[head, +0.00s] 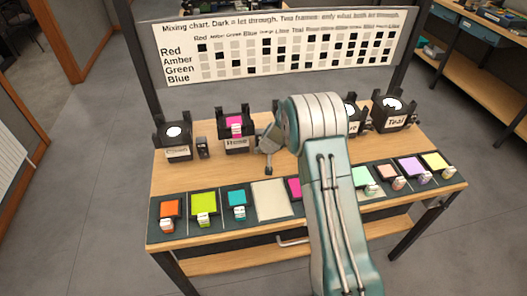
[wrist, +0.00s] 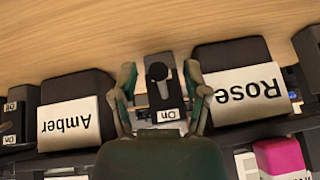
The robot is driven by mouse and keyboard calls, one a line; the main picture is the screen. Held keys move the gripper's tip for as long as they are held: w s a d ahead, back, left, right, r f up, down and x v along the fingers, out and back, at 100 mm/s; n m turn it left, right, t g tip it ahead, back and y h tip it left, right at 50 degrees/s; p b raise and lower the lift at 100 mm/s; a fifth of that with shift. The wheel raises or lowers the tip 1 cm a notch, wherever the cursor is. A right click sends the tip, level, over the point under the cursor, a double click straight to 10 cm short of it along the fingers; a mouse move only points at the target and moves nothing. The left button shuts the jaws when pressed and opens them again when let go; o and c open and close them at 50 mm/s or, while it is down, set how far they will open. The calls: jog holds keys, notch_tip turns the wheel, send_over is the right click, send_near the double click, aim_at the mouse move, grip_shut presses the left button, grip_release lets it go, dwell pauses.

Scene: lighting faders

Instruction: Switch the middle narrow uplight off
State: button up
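A small dark switch box (wrist: 160,98) with a round-topped black lever and an "On" label stands between two black uplights in the wrist view. The uplight labelled Rose (wrist: 238,95) is right of it and the one labelled Amber (wrist: 75,110) is left; the labels appear upside down. My gripper (wrist: 161,82) is open, with one finger on each side of the switch box; I cannot tell whether they touch it. In the head view my gripper (head: 268,150) is low over the table, right of the Rose uplight (head: 236,138). My arm hides the middle of the row, including Amber.
A Teal uplight (head: 394,110) stands at the right of the row, and another uplight (head: 174,140) at the far left with a switch box (head: 203,148) beside it. Coloured frames lie in a rack (head: 270,198) along the table's front. A mixing chart (head: 280,45) stands behind.

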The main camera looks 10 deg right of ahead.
jog(key=v, duration=1.1)
jog(key=shift+s+r, duration=0.2)
jog(key=shift+r, duration=0.15)
jog(key=s+a+r+n, duration=0.1)
jog(key=s+a+r, duration=0.1)
jog(key=s+r, duration=1.75)
jog(key=s, duration=0.7)
jog(key=s+d+r+h, duration=0.1)
jog(key=s, duration=0.9)
jog(key=shift+d+r+g, duration=0.15)
jog(key=shift+r+g, duration=0.25)
